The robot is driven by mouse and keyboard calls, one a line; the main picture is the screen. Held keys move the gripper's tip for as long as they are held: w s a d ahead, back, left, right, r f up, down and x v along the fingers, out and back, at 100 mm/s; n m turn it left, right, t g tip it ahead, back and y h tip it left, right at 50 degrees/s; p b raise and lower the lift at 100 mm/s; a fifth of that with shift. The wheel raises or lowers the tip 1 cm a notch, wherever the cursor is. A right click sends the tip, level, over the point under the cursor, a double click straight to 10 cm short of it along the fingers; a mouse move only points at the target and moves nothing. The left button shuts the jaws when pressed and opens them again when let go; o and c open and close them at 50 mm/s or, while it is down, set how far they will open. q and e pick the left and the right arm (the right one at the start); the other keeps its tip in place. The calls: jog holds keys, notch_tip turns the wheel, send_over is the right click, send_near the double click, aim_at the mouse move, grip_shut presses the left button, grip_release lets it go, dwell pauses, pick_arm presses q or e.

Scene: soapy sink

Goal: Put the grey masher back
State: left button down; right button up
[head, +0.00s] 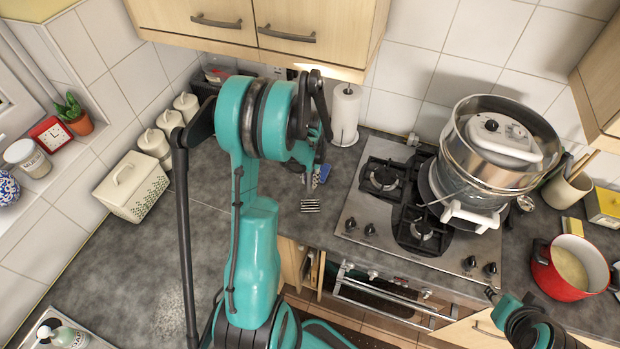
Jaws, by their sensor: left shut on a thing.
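My left gripper (314,178) hangs above the counter left of the hob, partly hidden behind my own teal arm. It is shut on what seems to be the grey masher. A grey slotted piece (310,206), probably the masher's head, shows just below the gripper, over the dark worktop. The handle cannot be made out. I cannot tell whether the head touches the worktop. A small blue thing (325,173) shows beside the gripper; what it is stays unclear. My right arm shows at the lower right; its gripper cannot be made out clearly.
A gas hob (357,212) bears a large steel pot (462,150) with a white appliance inside. A red pan (560,283) stands right of it. A paper roll (345,112), white canisters (153,143) and bread box (128,190) stand at the back. The left worktop (125,270) is clear.

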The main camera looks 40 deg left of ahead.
pick_arm(q)
jog(key=shift+f, duration=0.15)
jog(key=c, duration=1.4)
grip_release()
jog(key=shift+w, duration=0.1)
jog(key=shift+o, duration=0.2)
jog(key=shift+r, duration=0.2)
notch_tip(320, 180, up, 12)
jog(key=shift+f+p, duration=0.25)
jog(key=shift+p, duration=0.1)
jog(key=shift+d+r, duration=0.2)
jog(key=shift+r, duration=0.15)
jog(key=s+d+r+t, duration=0.2)
jog(key=s+d, duration=0.1)
jog(key=d, duration=0.3)
jog(key=s+d+r+t, duration=0.2)
jog(key=s+d+r, duration=0.1)
jog(key=d, duration=0.4)
jog(key=s+d+r+m+t, duration=0.1)
jog(key=s+d+r+t, duration=0.2)
jog(key=d, duration=0.4)
jog(key=shift+s+d+r, duration=0.15)
jog(key=shift+s+d, duration=0.05)
jog(key=shift+s, duration=0.55)
